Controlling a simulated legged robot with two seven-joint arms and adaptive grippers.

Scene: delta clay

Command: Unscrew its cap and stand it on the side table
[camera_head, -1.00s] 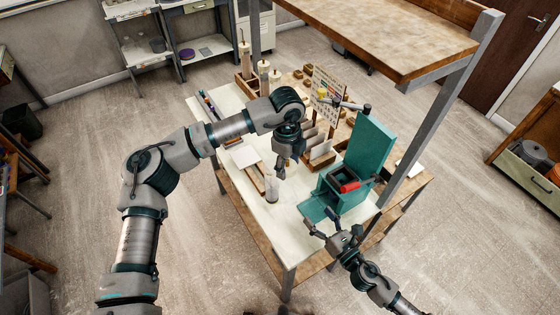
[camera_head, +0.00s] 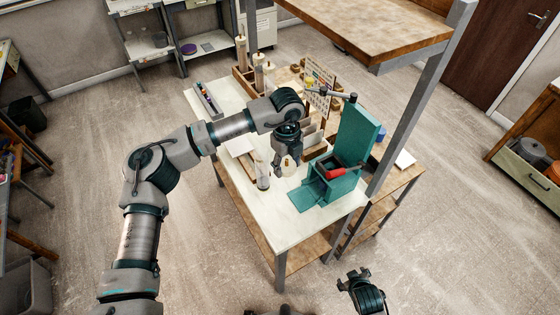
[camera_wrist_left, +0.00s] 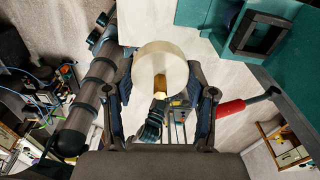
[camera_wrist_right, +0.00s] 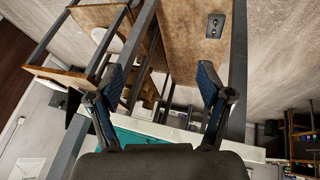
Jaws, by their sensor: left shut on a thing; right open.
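My left gripper (camera_head: 287,165) is above the white-topped table (camera_head: 308,222) and is shut on a pale round thing. In the left wrist view this pale round thing (camera_wrist_left: 152,48) is a cream disc between the fingers, with a gold-brown part near its middle. I cannot tell whether it is a cap alone or part of a container. A clear glass-like cylinder (camera_head: 262,180) stands on the table just left of the gripper. My right gripper (camera_head: 352,274) is open and empty, in front of the table; its spread fingers show in the right wrist view (camera_wrist_right: 162,90). I cannot tell which surface is the side table.
A teal press-like box (camera_head: 352,150) with a red handle (camera_head: 335,173) stands right of my left gripper. Wooden racks and cards stand behind. A raised wooden shelf (camera_head: 375,32) with a metal post (camera_head: 418,115) overhangs the right side. The front part of the tabletop is clear.

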